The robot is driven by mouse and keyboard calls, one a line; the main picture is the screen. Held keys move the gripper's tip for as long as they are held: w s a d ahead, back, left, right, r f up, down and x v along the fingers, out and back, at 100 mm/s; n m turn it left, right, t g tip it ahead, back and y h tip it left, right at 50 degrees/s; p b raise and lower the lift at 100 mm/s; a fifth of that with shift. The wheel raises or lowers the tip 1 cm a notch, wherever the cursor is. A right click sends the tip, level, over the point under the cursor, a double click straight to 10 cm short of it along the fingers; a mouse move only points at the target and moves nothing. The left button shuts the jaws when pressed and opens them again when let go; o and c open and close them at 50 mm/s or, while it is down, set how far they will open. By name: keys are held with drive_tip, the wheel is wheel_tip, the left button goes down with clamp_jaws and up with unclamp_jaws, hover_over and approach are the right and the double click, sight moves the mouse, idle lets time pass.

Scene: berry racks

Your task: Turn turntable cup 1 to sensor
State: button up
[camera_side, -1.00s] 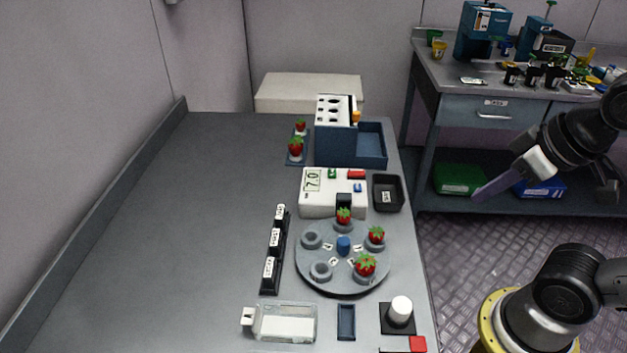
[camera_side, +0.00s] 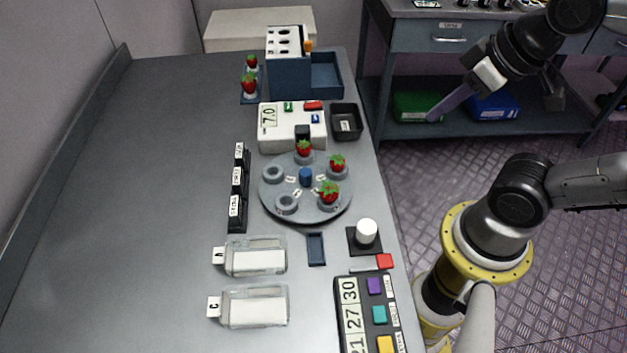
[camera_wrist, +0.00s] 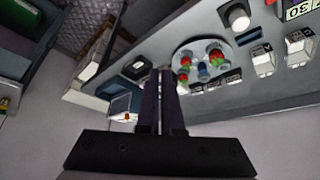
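The grey round turntable (camera_side: 318,214) lies on the bench with a blue centre knob (camera_side: 306,176). Strawberries sit in its cups at the back (camera_side: 304,150), right (camera_side: 337,164) and front right (camera_side: 329,194). The left cup (camera_side: 273,172) and front cup (camera_side: 286,204) look empty. The cup number labels are too small to read. The white sensor box (camera_side: 280,137), display 7.0, stands behind; its black block (camera_side: 303,131) is beside the back strawberry. My gripper (camera_side: 434,115) is right of the bench, well away from the turntable. In the wrist view its fingers (camera_wrist: 160,75) are together and empty.
A black tray (camera_side: 346,135) is right of the sensor box. A black labelled rack (camera_side: 238,190) is left of the turntable. A white knob (camera_side: 366,232), clear containers (camera_side: 255,256) and a button panel (camera_side: 366,313) are in front. The bench's left side is clear.

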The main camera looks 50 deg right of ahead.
drive_tip(key=shift+o, duration=1.1)
drive_tip(key=shift+s, duration=0.1)
drive_tip(key=o, duration=0.6)
drive_tip(key=shift+m+g, duration=0.3)
drive_tip(key=shift+g, duration=0.1)
drive_tip(key=w+r, duration=0.1)
drive_tip(key=r, duration=0.1)
drive_tip(key=w+r, duration=0.2)
drive_tip(key=shift+w+a, duration=0.1)
drive_tip(key=shift+a, duration=0.3)
drive_tip(key=shift+o, duration=0.2)
drive_tip(key=n+g, duration=0.3)
drive_tip(key=g, duration=0.2)
hover_over(306, 171)
wheel_tip(306, 171, down, 6)
drive_tip(key=r, duration=0.1)
wheel_tip(306, 171, down, 14)
drive_tip(key=shift+r, duration=0.25)
clamp_jaws()
